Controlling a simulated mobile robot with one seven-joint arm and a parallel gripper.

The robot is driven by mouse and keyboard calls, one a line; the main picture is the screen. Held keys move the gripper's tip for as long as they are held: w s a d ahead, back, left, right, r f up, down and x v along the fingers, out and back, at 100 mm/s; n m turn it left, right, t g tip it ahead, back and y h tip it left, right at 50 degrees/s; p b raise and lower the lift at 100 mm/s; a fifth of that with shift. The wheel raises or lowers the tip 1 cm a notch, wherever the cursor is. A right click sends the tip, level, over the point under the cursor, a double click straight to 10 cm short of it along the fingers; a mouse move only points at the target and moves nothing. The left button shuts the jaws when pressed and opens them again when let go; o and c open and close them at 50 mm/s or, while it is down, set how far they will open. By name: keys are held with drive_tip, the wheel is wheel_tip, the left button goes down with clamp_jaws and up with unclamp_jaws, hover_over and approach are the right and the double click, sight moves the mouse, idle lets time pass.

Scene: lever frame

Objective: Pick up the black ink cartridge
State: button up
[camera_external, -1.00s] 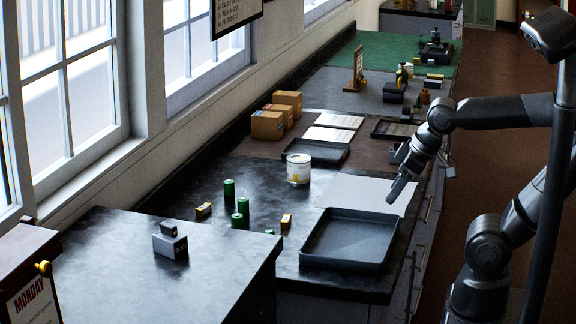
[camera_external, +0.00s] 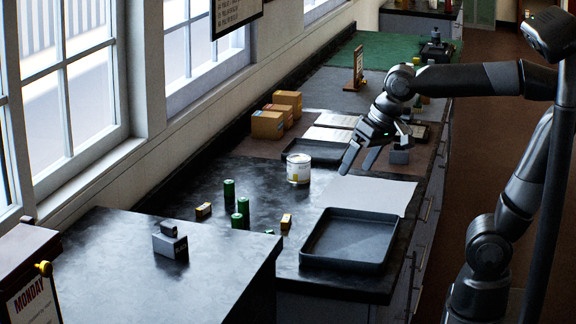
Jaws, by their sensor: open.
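No item is clearly recognisable as the black ink cartridge at this size. A small black block (camera_external: 169,228) on top of a dark grey box (camera_external: 171,246) on the near left counter may be it. Another small dark grey block (camera_external: 399,156) sits near the counter's right edge, just right of my gripper. My gripper (camera_external: 359,164) is open and empty, its fingers pointing down above the counter, behind the pale sheet. It is far from the near left counter. My arm and gripper hide part of the counter behind them.
A black tray (camera_external: 352,262) lies at the counter's front. A white can (camera_external: 299,169), green cylinders (camera_external: 229,192) and small yellow-brown boxes (camera_external: 286,221) stand left of it. Larger cardboard boxes (camera_external: 267,125) stand by the wall. The pale sheet (camera_external: 370,195) is bare.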

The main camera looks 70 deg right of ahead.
drive_tip(key=w+a+r+m, duration=0.4)
drive_tip(key=w, duration=0.5)
drive_tip(key=m+g+y, duration=0.3)
drive_tip(key=m+g, duration=0.1)
drive_tip(key=m, duration=0.9)
approach(169, 235)
drive_tip(key=d+f, duration=0.1)
drive_tip(key=d, duration=0.1)
drive_tip(key=x, duration=0.5)
drive_tip(key=shift+w+f, duration=0.1)
drive_tip(key=shift+w, duration=0.25)
drive_tip(key=shift+a+x, duration=0.2)
drive_tip(key=shift+x, duration=1.15)
drive_tip(key=shift+a+x, duration=0.25)
drive_tip(key=shift+x, duration=1.1)
drive_tip(key=shift+s, duration=0.1)
drive_tip(key=shift+c, duration=0.3)
drive_tip(key=c, duration=1)
drive_tip(key=shift+r, duration=0.25)
